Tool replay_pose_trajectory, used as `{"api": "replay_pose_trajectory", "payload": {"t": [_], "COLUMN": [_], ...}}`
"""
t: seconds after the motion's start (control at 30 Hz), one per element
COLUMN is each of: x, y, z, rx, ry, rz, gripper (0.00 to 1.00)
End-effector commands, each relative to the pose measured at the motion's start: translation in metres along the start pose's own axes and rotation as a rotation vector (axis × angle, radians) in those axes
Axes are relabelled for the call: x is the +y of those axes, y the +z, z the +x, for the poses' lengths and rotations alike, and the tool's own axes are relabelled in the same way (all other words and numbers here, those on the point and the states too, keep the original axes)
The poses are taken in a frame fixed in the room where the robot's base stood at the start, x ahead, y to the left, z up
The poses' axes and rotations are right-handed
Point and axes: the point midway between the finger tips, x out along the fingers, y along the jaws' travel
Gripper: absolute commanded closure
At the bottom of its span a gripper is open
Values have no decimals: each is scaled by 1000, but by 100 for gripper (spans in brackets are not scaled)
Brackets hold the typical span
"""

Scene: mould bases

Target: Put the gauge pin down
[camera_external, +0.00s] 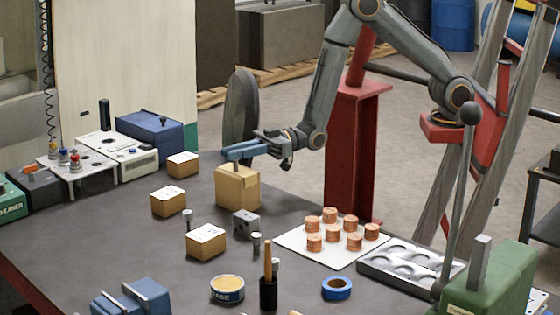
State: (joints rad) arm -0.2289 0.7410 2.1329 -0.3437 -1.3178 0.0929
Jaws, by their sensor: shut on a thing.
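My gripper (236,155) has blue fingers and is over the larger tan block (237,190) near the back middle of the table. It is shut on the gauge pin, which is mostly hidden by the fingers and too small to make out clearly. I cannot tell whether the pin touches the block's top. Other small grey pins stand on the table, one (187,220) at the left and one (256,244) in front of a dark grey drilled block (246,224).
Smaller tan blocks with white tops (206,242) stand left of my gripper. Copper pieces sit on a white sheet (290,239) beside a grey mould tray (392,257). A tin (228,290), blue tape (337,288) and a green machine (490,290) are in front. Dark table shows between them.

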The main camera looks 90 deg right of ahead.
Motion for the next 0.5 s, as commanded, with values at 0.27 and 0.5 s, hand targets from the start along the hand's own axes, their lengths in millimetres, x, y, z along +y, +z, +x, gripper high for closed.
{"api": "replay_pose_trajectory", "payload": {"t": [0.27,0.5], "x": [0,0], "y": [4,7], "z": [0,0], "rx": [1,1], "ry": [0,0], "rz": [-1,0], "gripper": [100,76]}}
